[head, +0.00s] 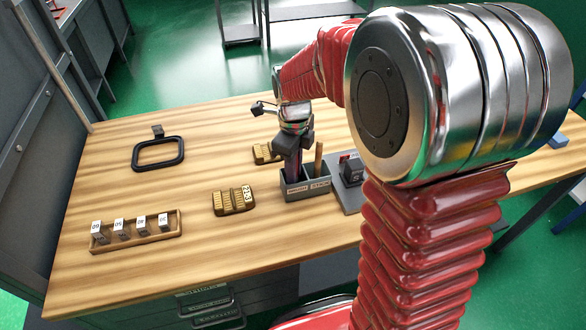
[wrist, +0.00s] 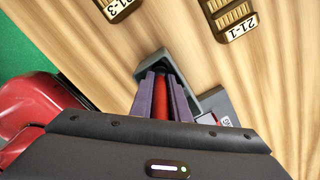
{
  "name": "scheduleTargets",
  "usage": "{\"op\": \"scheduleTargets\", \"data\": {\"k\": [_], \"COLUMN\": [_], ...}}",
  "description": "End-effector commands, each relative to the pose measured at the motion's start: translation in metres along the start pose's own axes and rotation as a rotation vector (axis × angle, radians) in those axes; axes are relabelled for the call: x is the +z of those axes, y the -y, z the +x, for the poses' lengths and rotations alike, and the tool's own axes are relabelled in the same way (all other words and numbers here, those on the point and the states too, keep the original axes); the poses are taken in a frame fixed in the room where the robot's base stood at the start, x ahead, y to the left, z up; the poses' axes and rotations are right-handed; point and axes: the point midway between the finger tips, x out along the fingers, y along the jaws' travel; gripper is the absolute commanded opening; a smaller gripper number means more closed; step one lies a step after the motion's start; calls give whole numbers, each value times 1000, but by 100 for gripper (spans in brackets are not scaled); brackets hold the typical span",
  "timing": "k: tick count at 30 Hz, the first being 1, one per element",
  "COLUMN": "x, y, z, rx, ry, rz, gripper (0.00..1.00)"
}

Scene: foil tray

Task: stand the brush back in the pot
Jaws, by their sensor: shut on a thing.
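The pot (head: 307,193) is a small grey box with labelled compartments near the middle of the table's front half. My gripper (head: 291,168) is over its left compartment, pointing down. In the wrist view my gripper (wrist: 162,80) is shut on a red handle (wrist: 162,104), which I take to be the brush. The brush's lower end is hidden, so I cannot tell how deep it sits or whether it touches the bottom. The pot's grey rim (wrist: 152,62) shows beyond the fingers. A tan wooden stick (head: 318,158) stands in the right compartment.
A labelled wooden block (head: 234,201) lies left of the pot, another (head: 264,154) behind. A wooden rack (head: 137,231) with several numbered pieces and a black frame (head: 158,153) lie left. The table between is clear.

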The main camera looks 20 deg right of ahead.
Motion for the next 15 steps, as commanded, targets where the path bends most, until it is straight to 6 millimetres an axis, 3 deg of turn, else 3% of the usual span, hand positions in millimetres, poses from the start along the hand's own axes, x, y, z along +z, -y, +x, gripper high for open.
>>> {"op": "scheduleTargets", "data": {"k": [8, 9, 15], "x": [0, 0, 0], "y": [0, 0, 0], "z": [0, 0, 0], "rx": [0, 0, 0], "ry": [0, 0, 0], "rz": [0, 0, 0], "gripper": [0, 17, 31]}}
